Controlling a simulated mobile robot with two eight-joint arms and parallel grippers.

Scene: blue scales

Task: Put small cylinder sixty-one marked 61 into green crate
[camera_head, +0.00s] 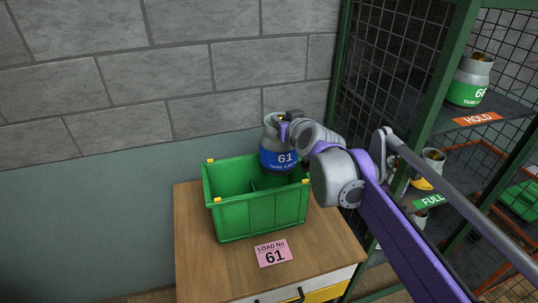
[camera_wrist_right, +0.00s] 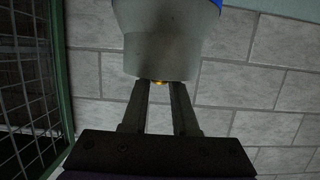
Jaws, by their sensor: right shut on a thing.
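The small cylinder marked 61 (camera_head: 279,158) is grey with a blue band, and appears upright over the back right part of the green crate (camera_head: 262,217). My right gripper (camera_head: 283,128) is shut on the upper part of the cylinder. The right wrist view shows the cylinder's grey collar (camera_wrist_right: 160,57) at the tips of the right gripper's fingers (camera_wrist_right: 160,88). Its lower end is hidden or close to the crate's rim, so I cannot tell how deep it is. The crate stands on a wooden cabinet top and a divider shows inside. My left gripper is not in view.
A pink card reading LOAD No 61 (camera_head: 273,253) lies on the wooden top (camera_head: 222,262) in front of the crate. A green-framed mesh rack to the right holds a green-banded cylinder (camera_head: 469,82) by a HOLD label and other cylinders near a FULL label. A block wall stands behind.

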